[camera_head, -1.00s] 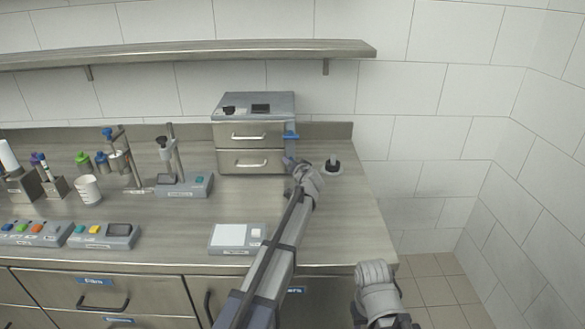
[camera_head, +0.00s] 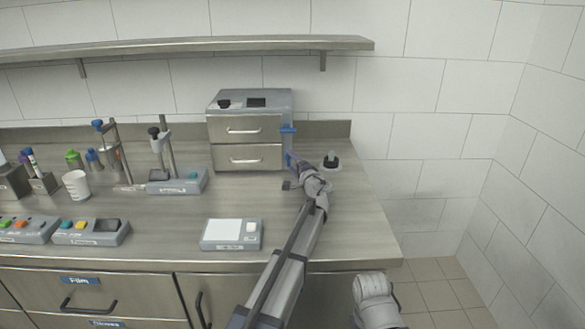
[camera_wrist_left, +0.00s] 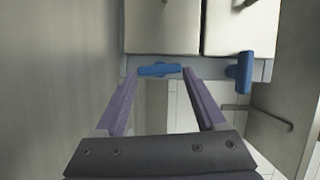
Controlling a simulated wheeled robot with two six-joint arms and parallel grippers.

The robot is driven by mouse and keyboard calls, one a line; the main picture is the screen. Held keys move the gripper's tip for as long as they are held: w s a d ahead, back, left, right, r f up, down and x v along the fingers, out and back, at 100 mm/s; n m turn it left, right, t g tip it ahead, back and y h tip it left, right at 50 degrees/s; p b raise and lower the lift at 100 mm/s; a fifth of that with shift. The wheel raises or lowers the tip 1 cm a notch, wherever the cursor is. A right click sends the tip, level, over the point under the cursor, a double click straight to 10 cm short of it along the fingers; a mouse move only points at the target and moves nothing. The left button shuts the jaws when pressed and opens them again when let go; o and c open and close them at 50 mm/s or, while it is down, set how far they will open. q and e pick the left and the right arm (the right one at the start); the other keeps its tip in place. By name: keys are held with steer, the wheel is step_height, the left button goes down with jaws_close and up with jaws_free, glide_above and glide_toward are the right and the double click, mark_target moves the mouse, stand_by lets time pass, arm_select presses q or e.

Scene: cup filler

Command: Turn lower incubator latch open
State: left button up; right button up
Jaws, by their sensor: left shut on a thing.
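The incubator (camera_head: 243,130) is a grey box with two stacked drawers, on the bench at the back. In the left wrist view its drawers show side by side. The lower latch (camera_wrist_left: 158,70) is a blue bar between my left gripper's (camera_wrist_left: 160,76) purple fingertips, one at each end. The gripper is shut on it. The bar lies across the picture there, in line with the row of drawers. The upper latch (camera_wrist_left: 246,72) is blue, stands crosswise to it, and is clear of the fingers. It sticks out sideways in the head view (camera_head: 288,129). My right gripper's jaws are not visible.
A small dark-topped object (camera_head: 331,160) stands on the bench just right of my left wrist. A scale (camera_head: 231,235) with a white plate lies in front. A stand (camera_head: 175,182) is left of the incubator. A shelf (camera_head: 180,45) runs above.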

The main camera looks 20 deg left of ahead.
arm_select(q)
steer(key=shift+f+m+y+b, duration=0.2)
steer(key=shift+m+y+b, duration=0.1)
steer(key=shift+m, duration=0.1)
stand_by(0.3)
steer(key=o, duration=1.3)
steer(key=shift+s+d, duration=0.1)
steer(key=v, duration=0.7)
steer(key=shift+s+d, duration=0.1)
steer(key=shift+s, duration=0.2)
